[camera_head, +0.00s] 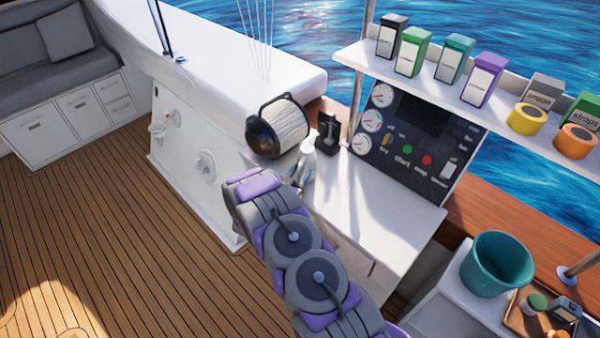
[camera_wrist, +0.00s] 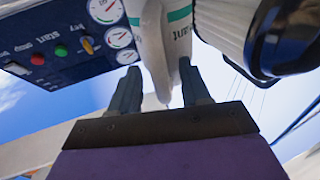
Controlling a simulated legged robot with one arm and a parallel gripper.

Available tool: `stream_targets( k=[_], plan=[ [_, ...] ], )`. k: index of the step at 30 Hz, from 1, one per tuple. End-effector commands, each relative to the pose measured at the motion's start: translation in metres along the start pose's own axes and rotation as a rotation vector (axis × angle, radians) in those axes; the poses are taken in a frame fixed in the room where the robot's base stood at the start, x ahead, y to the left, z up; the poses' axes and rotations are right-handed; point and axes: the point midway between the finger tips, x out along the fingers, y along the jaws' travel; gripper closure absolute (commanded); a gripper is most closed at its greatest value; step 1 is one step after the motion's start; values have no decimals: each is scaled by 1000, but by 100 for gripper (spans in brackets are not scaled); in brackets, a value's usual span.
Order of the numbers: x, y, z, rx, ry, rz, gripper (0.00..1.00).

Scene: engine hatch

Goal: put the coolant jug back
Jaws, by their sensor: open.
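The white coolant jug (camera_head: 307,160) stands on the white counter beside the instrument panel. In the wrist view the jug (camera_wrist: 163,35) has a teal band and a partly cut-off label, and appears upside down. My gripper (camera_wrist: 160,90) is open, with one dark finger on each side of the jug's near end in the picture. I cannot tell whether the fingers touch it. In the head view my arm reaches up to the counter and its wrist hides most of the fingers.
A ribbed white drum with a black handle (camera_head: 290,128) sits close left of the jug. A black holder (camera_head: 327,135) stands just behind it. The instrument panel (camera_head: 415,140) rises at right, under a shelf (camera_head: 440,85) of boxes. The counter's right part (camera_head: 390,195) is clear.

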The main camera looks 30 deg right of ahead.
Motion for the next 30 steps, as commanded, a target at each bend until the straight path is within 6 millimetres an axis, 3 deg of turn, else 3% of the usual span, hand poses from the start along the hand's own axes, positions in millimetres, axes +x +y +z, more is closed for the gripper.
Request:
stream_targets(
  k=[18, 26, 30],
  plan=[
    [-98, -2, -1, 0, 0, -5, 53],
    [-114, -1, 0, 3, -8, -3, 53],
    [-113, -16, -2, 44, -89, -21, 53]
  ],
)
